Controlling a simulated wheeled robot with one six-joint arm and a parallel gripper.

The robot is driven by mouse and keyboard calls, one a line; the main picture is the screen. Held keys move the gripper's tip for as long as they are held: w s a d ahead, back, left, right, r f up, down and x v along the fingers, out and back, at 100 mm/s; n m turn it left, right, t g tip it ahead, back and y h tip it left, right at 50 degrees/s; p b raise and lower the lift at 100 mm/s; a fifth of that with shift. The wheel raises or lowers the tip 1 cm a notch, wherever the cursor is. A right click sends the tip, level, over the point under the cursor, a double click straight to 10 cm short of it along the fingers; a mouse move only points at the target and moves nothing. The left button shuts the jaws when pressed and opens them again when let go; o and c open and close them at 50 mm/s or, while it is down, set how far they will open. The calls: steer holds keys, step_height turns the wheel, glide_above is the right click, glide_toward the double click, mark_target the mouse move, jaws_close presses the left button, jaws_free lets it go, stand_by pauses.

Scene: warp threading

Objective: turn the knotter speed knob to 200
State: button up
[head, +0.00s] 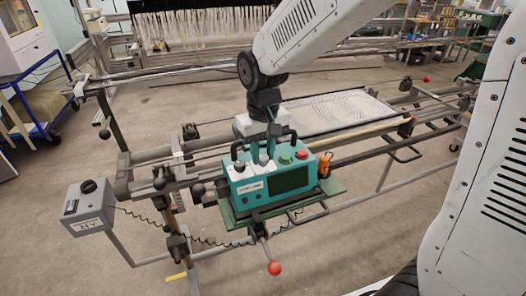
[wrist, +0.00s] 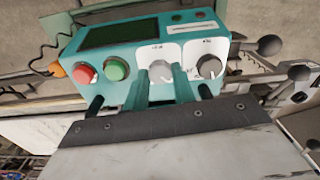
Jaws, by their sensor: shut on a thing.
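In the wrist view my gripper's teal fingers (wrist: 162,84) are shut on the knob (wrist: 160,70) beside the green button, on a white plate. A second knob (wrist: 208,66) sits on its own white plate beside it, apart from the fingers. The labels and scale marks are too small to read, so I cannot tell the setting. The fingers partly hide the held knob.
A green button (head: 285,159) and a red button (head: 303,154) stand close to my gripper. Black handles rise from the box. A grey switch box (head: 88,206) is at left, a red-ended lever (head: 274,268) in front.

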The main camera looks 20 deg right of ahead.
mark_target(263, 157)
steer(key=shift+n, duration=1)
steer(key=o, duration=1)
steer(key=shift+r, duration=0.1)
step_height(263, 157, up, 8)
steer(key=shift+f, duration=0.15)
